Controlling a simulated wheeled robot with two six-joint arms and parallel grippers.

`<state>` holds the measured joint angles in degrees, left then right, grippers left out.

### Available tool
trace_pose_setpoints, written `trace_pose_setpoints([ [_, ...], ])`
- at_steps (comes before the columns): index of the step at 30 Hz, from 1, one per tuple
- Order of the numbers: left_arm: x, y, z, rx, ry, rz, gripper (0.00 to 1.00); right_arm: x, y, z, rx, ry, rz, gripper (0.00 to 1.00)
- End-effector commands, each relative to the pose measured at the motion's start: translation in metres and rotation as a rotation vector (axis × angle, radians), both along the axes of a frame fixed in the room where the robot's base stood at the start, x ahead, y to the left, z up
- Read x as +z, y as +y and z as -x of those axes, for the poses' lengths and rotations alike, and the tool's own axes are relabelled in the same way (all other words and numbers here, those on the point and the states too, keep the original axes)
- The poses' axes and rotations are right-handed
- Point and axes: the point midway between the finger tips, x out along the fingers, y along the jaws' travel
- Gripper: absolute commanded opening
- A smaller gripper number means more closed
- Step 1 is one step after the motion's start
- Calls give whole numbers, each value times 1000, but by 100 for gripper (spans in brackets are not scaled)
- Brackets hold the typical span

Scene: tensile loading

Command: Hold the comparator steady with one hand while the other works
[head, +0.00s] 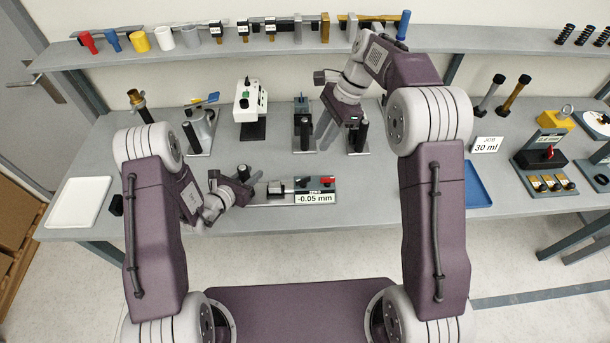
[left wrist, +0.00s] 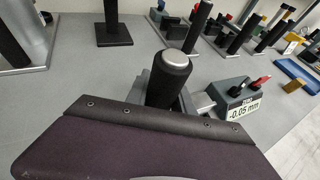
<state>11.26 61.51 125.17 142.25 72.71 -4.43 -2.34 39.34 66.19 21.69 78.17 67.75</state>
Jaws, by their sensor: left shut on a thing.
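The comparator (head: 277,196) is a low grey bench device near the table's front edge. Its readout (head: 314,197) shows -0.05 mm, with a red and a black knob above; the readout also shows in the left wrist view (left wrist: 243,109). My left gripper (head: 246,183) is shut on the comparator's upright black handle, at its left end. In the left wrist view the black handle (left wrist: 168,80) has a silver top; the fingertips are hidden there. My right gripper (head: 327,132) reaches down beside a stand with a black handle (head: 361,134); its finger gap is unclear.
Behind stand a white box device (head: 249,101), another black-handled stand (head: 301,123) and a clamp stand (head: 199,132). A white tray (head: 80,202) lies left. A blue tray (head: 478,187) and a "30 ml" card (head: 486,145) are right. A shelf runs along the back.

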Motion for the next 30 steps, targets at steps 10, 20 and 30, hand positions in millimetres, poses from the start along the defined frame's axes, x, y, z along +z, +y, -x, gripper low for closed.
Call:
trace_pose_setpoints([
  [10, 1, 0, -1, 2, -3, 1, 0, -55, 5, -12, 7, 71, -4, 27],
  [20, 1, 0, -1, 1, -2, 1, 0, -108, 26, -3, 9, 73, -2, 27],
  [30, 1, 0, 0, 0, -2, 1, 0, -161, 47, 3, 8, 67, -2, 27],
])
